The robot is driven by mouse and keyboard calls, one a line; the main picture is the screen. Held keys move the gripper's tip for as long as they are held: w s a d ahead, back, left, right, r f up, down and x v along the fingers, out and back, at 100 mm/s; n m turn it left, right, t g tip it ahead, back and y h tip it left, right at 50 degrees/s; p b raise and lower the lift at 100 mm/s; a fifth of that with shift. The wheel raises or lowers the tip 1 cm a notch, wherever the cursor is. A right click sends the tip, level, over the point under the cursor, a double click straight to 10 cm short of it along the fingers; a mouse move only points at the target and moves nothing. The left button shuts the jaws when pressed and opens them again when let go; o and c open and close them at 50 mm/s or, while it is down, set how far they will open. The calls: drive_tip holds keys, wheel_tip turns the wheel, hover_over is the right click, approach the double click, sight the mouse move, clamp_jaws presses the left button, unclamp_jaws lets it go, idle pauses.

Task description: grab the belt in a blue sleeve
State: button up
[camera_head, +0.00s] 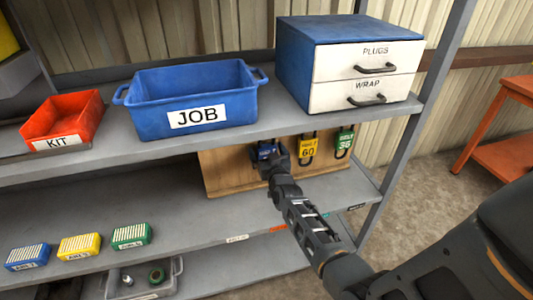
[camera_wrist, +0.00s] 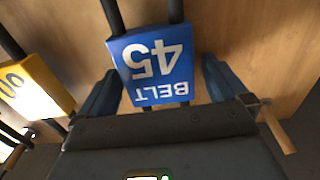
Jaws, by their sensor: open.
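The belt in a blue sleeve, marked "BELT 45" upside down, fills the middle of the wrist view (camera_wrist: 152,65). Black belt strands run up from its top edge and down below it. My gripper (camera_wrist: 158,84) is open, with one finger on each side of the blue sleeve and small gaps showing. In the head view my gripper (camera_head: 268,160) reaches under the upper shelf at the wooden board and hides most of the blue sleeve.
A yellow sleeve marked 60 (camera_head: 307,148) and a green sleeve (camera_head: 345,139) hang to the right on the wooden board (camera_head: 222,172). The upper shelf (camera_head: 290,122) is overhead, carrying a blue JOB bin (camera_head: 190,95) and a drawer cabinet (camera_head: 345,65).

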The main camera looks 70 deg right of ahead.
drive_tip(key=shift+c, duration=0.5)
drive_tip(key=c, duration=1)
drive_tip(key=shift+r, duration=0.1)
